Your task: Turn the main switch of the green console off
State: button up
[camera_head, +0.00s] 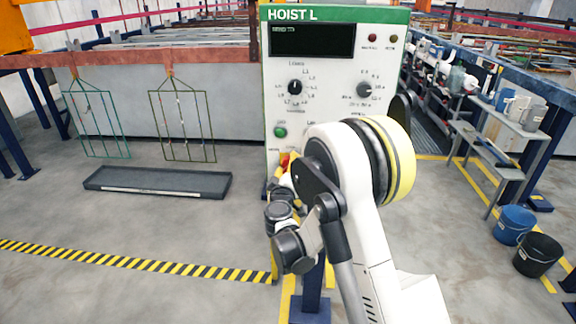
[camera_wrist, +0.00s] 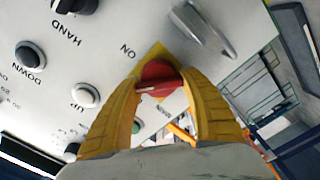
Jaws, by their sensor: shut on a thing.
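The green console (camera_head: 275,100) is a pale panel with a green header reading HOIST L, in the middle of the head view. Its main switch (camera_wrist: 157,72) is a red knob on a yellow plate, with ON lettered beside it in the wrist view. The red switch also shows low on the panel in the head view (camera_head: 284,158). My gripper (camera_wrist: 160,89) has its two yellow fingers on either side of the red knob, shut on it. A white mark shows on the knob. The fingers hide part of the knob and its lettering.
A grey lever handle (camera_wrist: 203,30) sticks out close to the switch. Several push buttons (camera_wrist: 85,95) and a green button (camera_head: 280,132) are nearby. A low grey tray (camera_head: 158,182) lies on the floor at left. Blue and black buckets (camera_head: 513,226) stand at right.

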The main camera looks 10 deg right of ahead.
jog(key=n, duration=0.7)
jog(key=shift+f, duration=0.2)
dwell(0.4)
jog(key=o, duration=1)
jog(key=shift+s, duration=0.1)
jog(key=v, duration=0.7)
jog(key=shift+s+a+r, duration=0.1)
jog(key=shift+s, duration=0.05)
